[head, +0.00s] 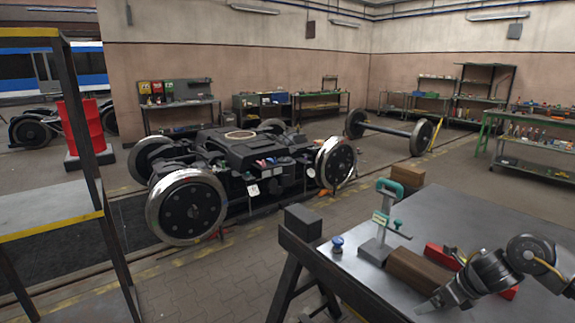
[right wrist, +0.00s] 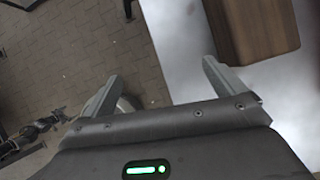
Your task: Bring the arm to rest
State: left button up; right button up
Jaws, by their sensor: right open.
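My right arm comes in from the lower right of the head view, over the grey metal table (head: 455,222). Its gripper (head: 432,303) hangs low near the table's front part, left of the arm's wrist. In the right wrist view the gripper (right wrist: 158,86) is open, with two grey fingers spread apart and nothing between them. Beyond the fingers are the pale table top (right wrist: 180,45) and the paved floor. A brown block (right wrist: 270,25) lies past the right finger, apart from it. My left gripper is not in view.
On the table stand the brown block (head: 418,270), a green-topped grey device (head: 381,225), a blue knob-like piece (head: 337,244) and a red item (head: 440,256). A dark box (head: 303,222) is at its left edge. A bogie (head: 245,165) stands behind; a shelf rack (head: 50,215) is left.

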jog(key=s+a+f+m+t+y, duration=0.1)
jog(key=a+f+m, duration=0.25)
jog(key=a, duration=0.45)
jog(key=s+a+f+m+t+y, duration=0.1)
jog(key=a+f+m, duration=0.1)
jog(key=a+f, duration=0.35)
jog(key=s+a+f+m+t, duration=0.1)
jog(key=s+a+m+t, duration=0.1)
jog(key=s+a+m, duration=0.8)
jog(key=s+d+f+m+g+h, duration=0.2)
jog(key=s+d+m, duration=0.1)
jog(key=s+m, duration=0.5)
jog(key=s+d+f+m+g+h, duration=0.1)
jog(key=s+d+m+g, duration=0.1)
jog(key=s+m, duration=0.55)
jog(key=s+d+f+m+g+h, duration=0.2)
jog(key=s+d+m, duration=0.1)
jog(key=s+m, duration=0.5)
jog(key=s+f+x, duration=0.1)
jog(key=s+x, duration=0.1)
jog(key=x, duration=1)
jog(key=s+x, duration=0.3)
jog(key=x, duration=0.8)
jog(key=s+d+f+g, duration=0.2)
jog(key=s+f, duration=1.5)
jog(key=f, duration=0.1)
jog(key=shift+d+f, duration=0.3)
jog(key=shift+f, duration=0.1)
